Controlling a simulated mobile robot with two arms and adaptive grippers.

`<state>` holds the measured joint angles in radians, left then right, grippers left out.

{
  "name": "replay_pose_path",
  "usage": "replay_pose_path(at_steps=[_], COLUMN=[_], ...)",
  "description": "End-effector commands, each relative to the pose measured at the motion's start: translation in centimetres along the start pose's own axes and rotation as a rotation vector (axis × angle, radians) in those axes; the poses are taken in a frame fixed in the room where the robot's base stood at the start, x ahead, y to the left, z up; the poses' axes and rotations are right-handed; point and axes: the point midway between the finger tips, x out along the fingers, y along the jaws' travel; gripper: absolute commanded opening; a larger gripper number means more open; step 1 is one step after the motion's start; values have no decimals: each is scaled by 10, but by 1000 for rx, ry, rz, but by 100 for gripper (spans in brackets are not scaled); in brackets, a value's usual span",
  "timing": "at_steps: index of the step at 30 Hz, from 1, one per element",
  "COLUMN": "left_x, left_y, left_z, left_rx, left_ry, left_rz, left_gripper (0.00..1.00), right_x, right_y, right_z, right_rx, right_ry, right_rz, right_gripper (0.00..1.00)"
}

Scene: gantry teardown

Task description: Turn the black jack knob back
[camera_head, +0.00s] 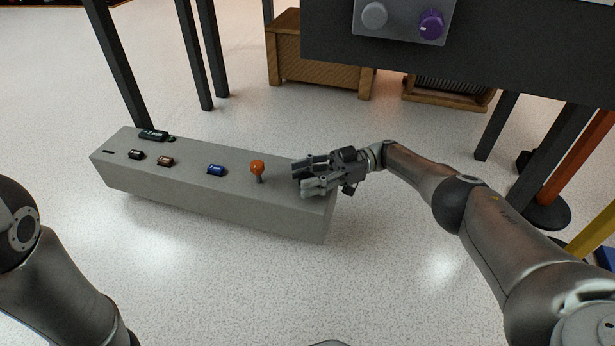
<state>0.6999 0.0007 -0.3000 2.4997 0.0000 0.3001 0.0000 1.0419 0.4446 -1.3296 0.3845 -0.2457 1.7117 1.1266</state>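My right gripper (304,180) is low over the right end of the long grey box (200,204), its fingers pointing left. The fingers cover part of the box top there, and I cannot tell whether they hold anything. I see no black knob clearly; one under or between the fingers would be hidden. My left arm shows at the left edge, but its gripper is out of view.
Left of the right gripper, the box top carries an orange ball lever (258,167), a blue switch (216,170), a brown switch (165,161) and black parts (153,135). A panel with a purple knob (431,24) hangs above. A wooden crate (310,65) stands behind.

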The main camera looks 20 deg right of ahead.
Motion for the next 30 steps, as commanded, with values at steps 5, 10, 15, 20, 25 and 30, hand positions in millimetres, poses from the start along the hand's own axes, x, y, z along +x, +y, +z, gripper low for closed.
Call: replay_pose_path(at_steps=[5, 10, 15, 20, 25, 30], left_x=[0, 0, 0, 0, 0, 0], left_y=[0, -1, -1, 0, 0, 0], left_z=[0, 0, 0, 0, 0, 0], left_rx=[0, -1, -1, -1, 0, 0], left_ry=[0, -2, -2, -1, 0, 0], left_rz=[0, -5, -4, -2, -1, -1], left_gripper=[44, 44, 44, 44, 44, 44], right_x=[-1, -1, -2, -2, -2, -1], right_y=[0, 0, 0, 0, 0, 0], right_z=[1, 2, -2, -14, -33, -59], right_rx=[2, 2, 2, 2, 0, -1], right_ry=[-3, -4, -4, -4, -4, -3], right_rz=[3, 4, 4, 4, 3, 2], right_gripper=[58, 58, 58, 58, 58, 58])
